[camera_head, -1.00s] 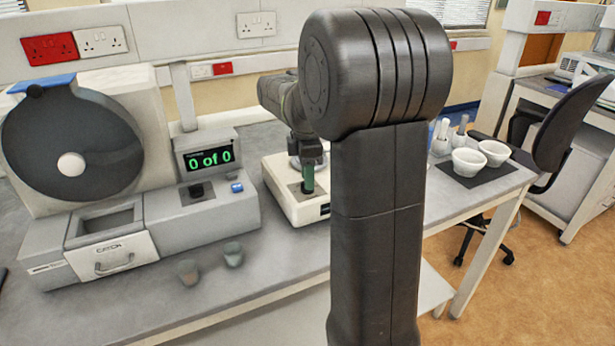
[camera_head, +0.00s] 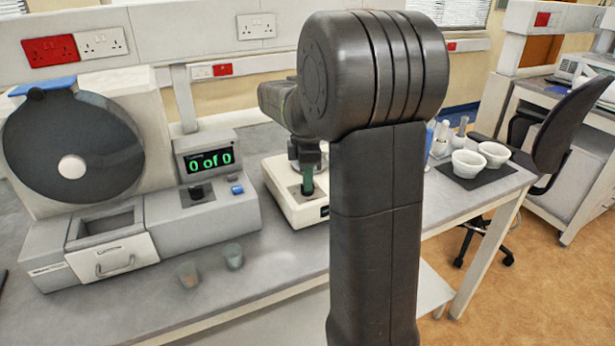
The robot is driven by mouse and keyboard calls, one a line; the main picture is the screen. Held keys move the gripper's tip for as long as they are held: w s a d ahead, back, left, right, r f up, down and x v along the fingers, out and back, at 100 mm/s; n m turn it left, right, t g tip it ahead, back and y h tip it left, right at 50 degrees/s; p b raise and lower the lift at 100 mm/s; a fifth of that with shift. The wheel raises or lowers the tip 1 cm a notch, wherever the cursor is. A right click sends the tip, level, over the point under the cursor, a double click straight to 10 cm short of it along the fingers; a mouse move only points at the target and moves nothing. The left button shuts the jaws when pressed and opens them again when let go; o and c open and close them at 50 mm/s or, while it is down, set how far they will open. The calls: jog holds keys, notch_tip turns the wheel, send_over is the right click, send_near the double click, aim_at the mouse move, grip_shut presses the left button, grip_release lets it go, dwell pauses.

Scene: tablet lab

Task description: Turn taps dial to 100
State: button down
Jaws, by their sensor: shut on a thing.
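No dial marked for taps can be made out. A white bench device (camera_head: 285,203) stands at the middle of the bench, partly hidden behind my arm. My gripper (camera_head: 307,176) points down over a dark patch on top of the device. It is shut on a narrow green upright piece (camera_head: 307,182). The piece is too small to tell whether it is a dial or a tube, and the jaws partly cover it.
To the left, a grey machine (camera_head: 225,215) has a display (camera_head: 211,161) reading "0 of 0", a black knob (camera_head: 197,191) and a blue button (camera_head: 237,189). Two small cups (camera_head: 188,274) (camera_head: 233,256) stand in front. White bowls (camera_head: 467,163) sit on a dark mat at right.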

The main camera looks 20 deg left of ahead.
jog(key=m+p, duration=0.1)
jog(key=m, duration=0.2)
jog(key=shift+r+p, duration=0.15)
jog(key=shift+p, duration=0.25)
jog(key=m+p, duration=0.2)
jog(key=m, duration=0.2)
jog(key=shift+m, duration=0.3)
jog(key=m+p, duration=0.1)
jog(key=m, duration=0.2)
jog(key=shift+m, duration=0.3)
jog(key=m+p, duration=0.1)
jog(key=m, duration=0.6)
jog(key=shift+p, duration=0.35)
jog(key=m, duration=0.3)
jog(key=shift+m+p, duration=0.3)
jog(key=shift+m, duration=0.1)
jog(key=m, duration=0.3)
jog(key=shift+m+p, duration=0.35)
jog(key=shift+m, duration=1.85)
